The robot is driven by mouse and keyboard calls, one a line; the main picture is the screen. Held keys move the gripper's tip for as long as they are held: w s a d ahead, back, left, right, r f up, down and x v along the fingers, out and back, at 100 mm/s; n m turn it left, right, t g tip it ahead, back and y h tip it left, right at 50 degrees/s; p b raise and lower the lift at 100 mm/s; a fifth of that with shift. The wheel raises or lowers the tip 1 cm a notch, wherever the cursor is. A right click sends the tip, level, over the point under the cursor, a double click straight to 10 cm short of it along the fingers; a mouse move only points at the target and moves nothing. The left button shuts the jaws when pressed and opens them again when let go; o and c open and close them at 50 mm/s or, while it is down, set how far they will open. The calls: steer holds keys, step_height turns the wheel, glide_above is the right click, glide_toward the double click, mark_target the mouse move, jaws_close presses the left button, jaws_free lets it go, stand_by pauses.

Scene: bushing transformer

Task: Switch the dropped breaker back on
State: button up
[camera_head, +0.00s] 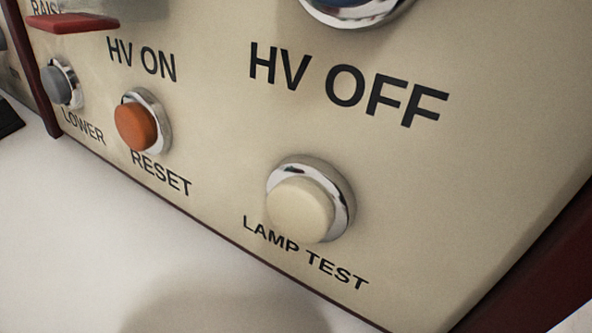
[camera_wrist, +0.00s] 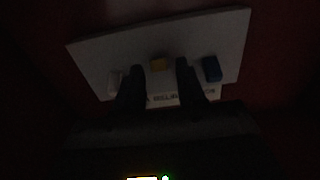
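The wrist view is very dark. It shows a pale breaker plate (camera_wrist: 95,50) with three small levers: a white one (camera_wrist: 114,82) at left, a yellow one (camera_wrist: 159,63) in the middle and a blue one (camera_wrist: 211,69) at right. The yellow lever sits higher in the picture than a line between the other two; I cannot tell which is dropped. My gripper (camera_wrist: 160,66) is open, its two dark fingers pointing at the plate on either side of the yellow lever. I see no contact, but depth is unclear. The head view shows neither breakers nor gripper.
In the head view, a beige control panel (camera_head: 430,210) carries an orange RESET button (camera_head: 136,126), a cream LAMP TEST button (camera_head: 301,209), a grey LOWER button (camera_head: 55,84) and a red lever (camera_head: 72,23). A partly hidden label (camera_wrist: 165,99) lies below the plate.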

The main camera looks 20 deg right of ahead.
jaws_close()
step_height(320, 180, up, 2)
steer(key=g+y+p, duration=0.2)
steer(key=y+p, duration=0.1)
steer(key=shift+y+p, duration=0.4)
steer(key=shift+o, duration=0.7)
jaws_free()
steer(key=p+v, duration=0.1)
steer(key=v, duration=0.6)
steer(key=shift+a+r+p, duration=0.2)
steer(key=shift+a+p, duration=0.15)
